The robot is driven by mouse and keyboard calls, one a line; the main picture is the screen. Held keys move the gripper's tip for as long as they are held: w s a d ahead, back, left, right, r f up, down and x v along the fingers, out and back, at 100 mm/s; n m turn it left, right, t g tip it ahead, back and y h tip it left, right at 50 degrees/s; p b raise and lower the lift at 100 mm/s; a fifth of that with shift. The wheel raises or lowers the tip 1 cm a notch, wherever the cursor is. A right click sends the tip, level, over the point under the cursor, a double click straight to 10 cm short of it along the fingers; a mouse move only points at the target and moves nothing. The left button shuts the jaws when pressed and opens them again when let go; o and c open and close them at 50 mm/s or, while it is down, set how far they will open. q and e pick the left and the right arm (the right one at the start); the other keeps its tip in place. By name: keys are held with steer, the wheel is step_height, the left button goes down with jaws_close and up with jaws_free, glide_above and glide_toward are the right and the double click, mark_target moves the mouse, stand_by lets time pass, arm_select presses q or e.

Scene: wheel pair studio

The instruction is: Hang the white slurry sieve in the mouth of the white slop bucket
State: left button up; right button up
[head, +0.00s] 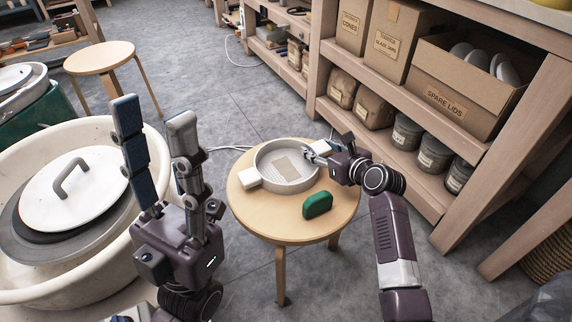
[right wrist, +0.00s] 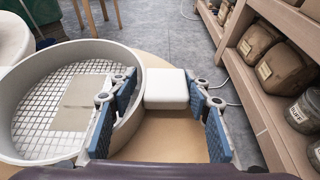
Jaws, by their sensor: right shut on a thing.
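The white slurry sieve (head: 287,178) is a round, shallow pan with a mesh floor and a tan patch in it. It is at the stool top in the head view and fills the left of the right wrist view (right wrist: 62,125). A white block-like lug (right wrist: 166,90) juts from its rim. My right gripper (head: 322,150) has its fingers on either side of this lug and is shut on it. My left gripper (head: 152,112) is open and empty, fingers pointing up, left of the stool. I cannot make out the white slop bucket in either view.
A round wooden stool (head: 290,232) bears a green block (head: 317,205). A large cream wheel basin (head: 40,285) with a handled white disc (head: 75,188) stands left. Shelves (head: 400,165) with boxes, bags and jars line the right. Another stool (head: 104,57) stands behind.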

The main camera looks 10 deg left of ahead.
steer(key=c, duration=0.5)
steer(key=shift+r, duration=0.1)
steer(key=shift+c, duration=0.2)
